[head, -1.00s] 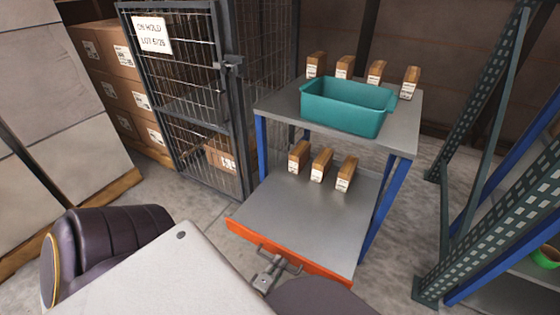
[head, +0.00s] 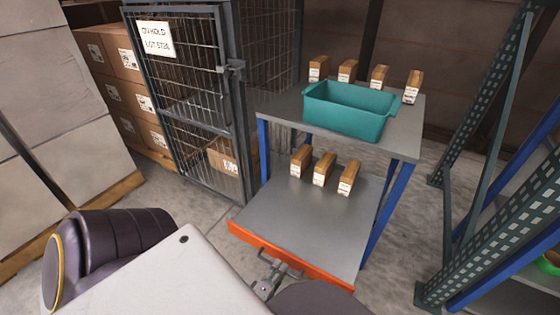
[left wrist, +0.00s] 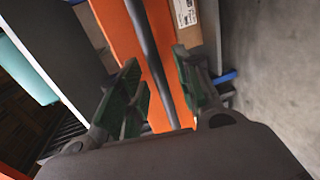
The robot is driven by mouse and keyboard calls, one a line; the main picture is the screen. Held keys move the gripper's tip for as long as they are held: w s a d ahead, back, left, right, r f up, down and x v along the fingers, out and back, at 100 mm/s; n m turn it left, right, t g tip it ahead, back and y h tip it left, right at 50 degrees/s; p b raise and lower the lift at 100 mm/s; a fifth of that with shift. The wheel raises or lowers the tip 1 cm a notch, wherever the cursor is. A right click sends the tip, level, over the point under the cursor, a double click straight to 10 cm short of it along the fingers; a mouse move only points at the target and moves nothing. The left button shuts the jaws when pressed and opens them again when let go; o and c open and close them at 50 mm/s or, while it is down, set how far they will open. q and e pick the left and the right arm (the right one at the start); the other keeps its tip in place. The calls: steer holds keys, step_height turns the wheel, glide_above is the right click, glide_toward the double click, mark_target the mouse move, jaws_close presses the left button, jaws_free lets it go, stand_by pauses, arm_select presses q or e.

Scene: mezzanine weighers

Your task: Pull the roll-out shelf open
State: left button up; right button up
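The roll-out shelf (head: 300,225) is a grey board with an orange front (head: 312,270), extended out under the tabletop of a blue-legged bench. A metal bar handle (head: 284,262) is on the front's outer face. My left gripper (head: 272,277) is at this handle, partly hidden by my own arm. In the left wrist view, its green-padded fingers (left wrist: 160,85) stand apart, with the dark handle bar (left wrist: 153,60) running between them and the orange front behind it. A gap shows between the fingers and bar; contact is not clear. My right gripper is out of view.
Three brown labelled blocks (head: 323,168) stand on the shelf. Above it, a teal bin (head: 345,112) and several similar blocks stand on the bench top (head: 405,135). A wire cage (head: 190,95) is to the left, a rack upright (head: 475,230) to the right. Bare floor shows between.

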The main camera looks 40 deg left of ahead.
arm_select(q)
steer(key=v, duration=1)
steer(key=shift+s, duration=0.35)
steer(key=shift+s+d, duration=0.15)
stand_by(0.4)
